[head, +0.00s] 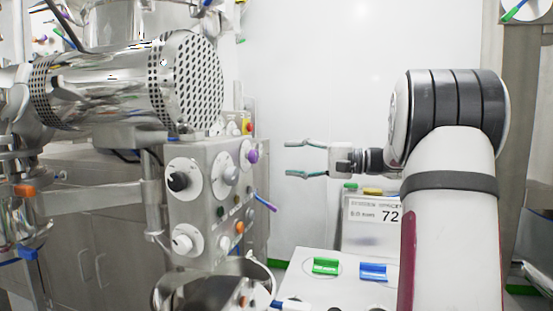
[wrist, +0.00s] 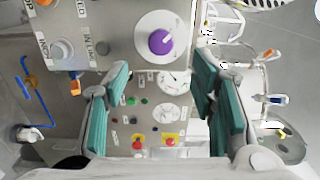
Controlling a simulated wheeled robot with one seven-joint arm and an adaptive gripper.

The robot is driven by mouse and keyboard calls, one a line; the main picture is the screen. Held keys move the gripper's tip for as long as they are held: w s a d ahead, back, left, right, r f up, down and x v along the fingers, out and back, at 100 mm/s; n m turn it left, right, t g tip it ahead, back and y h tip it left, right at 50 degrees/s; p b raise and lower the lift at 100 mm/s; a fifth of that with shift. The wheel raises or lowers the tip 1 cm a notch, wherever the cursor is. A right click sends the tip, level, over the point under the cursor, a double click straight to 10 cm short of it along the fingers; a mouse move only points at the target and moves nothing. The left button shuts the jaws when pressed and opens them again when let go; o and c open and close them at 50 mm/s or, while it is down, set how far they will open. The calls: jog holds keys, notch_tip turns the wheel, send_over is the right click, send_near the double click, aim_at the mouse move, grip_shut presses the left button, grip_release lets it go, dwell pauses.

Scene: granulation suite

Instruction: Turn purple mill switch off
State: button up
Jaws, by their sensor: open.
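The purple switch (wrist: 161,41) is a round knob on a white dial plate, near the top middle of the wrist view. In the head view the purple knob (head: 252,156) sits on the right side of the grey control panel (head: 205,205). My gripper (head: 306,159) is to the right of the panel with its fingers pointing at it, apart from the purple knob. In the wrist view my gripper (wrist: 162,95) is open and empty, its teal fingers spread to either side. The purple knob lies ahead of and between them, higher in that view.
A black knob (head: 178,181) and a white knob (head: 182,243) are also on the panel. A purple-tipped lever (head: 265,203) juts out from it. A perforated steel drum (head: 190,85) is above. Below stands a box with green (head: 325,266) and blue (head: 373,272) switches.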

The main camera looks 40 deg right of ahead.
jog(key=shift+v, duration=1.05)
jog(key=shift+s, duration=0.1)
